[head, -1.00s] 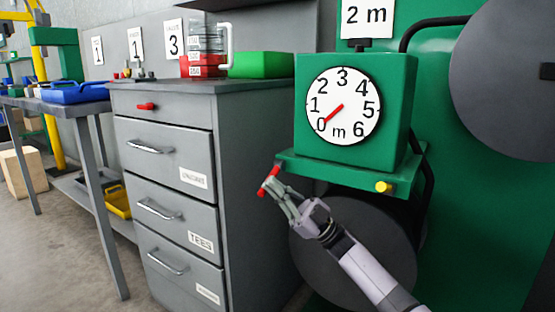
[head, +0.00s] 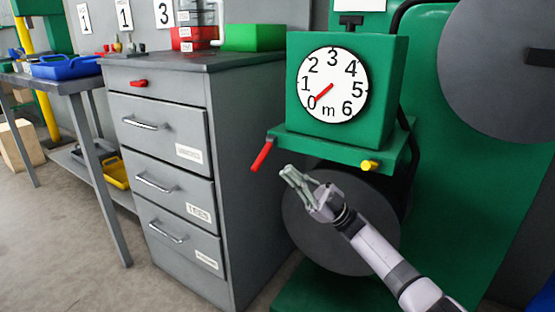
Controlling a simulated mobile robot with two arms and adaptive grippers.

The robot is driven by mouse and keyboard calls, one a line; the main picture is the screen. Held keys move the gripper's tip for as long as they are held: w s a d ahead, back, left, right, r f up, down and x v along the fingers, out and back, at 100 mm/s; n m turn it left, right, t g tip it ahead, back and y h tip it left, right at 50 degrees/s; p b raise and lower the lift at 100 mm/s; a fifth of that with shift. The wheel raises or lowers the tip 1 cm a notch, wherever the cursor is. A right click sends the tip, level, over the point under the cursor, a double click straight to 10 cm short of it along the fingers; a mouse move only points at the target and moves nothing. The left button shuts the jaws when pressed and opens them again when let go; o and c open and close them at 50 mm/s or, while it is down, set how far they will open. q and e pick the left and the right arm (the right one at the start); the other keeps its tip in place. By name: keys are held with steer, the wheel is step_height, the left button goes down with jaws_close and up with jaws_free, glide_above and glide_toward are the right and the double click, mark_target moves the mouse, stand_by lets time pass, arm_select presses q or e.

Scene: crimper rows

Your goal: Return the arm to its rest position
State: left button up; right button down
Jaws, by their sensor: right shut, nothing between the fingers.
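My right arm comes in from the lower right in the head view. Its gripper (head: 290,175) is shut and empty, in front of the dark round reel (head: 315,240) under the green machine. The fingertips are below and to the right of a red lever (head: 262,155) on the machine's shelf, apart from it. The lever slants down to the left. The dial (head: 332,85) on the green box has its red needle near 0. My left gripper is not in view.
A grey drawer cabinet (head: 240,150) stands left of the machine with a green bin (head: 252,37) on top. A yellow knob (head: 370,165) sticks out from the shelf (head: 335,148). A table with a blue tray (head: 68,66) is at the far left. The floor in front is open.

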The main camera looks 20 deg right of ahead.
steer(key=shift+v, duration=0.9)
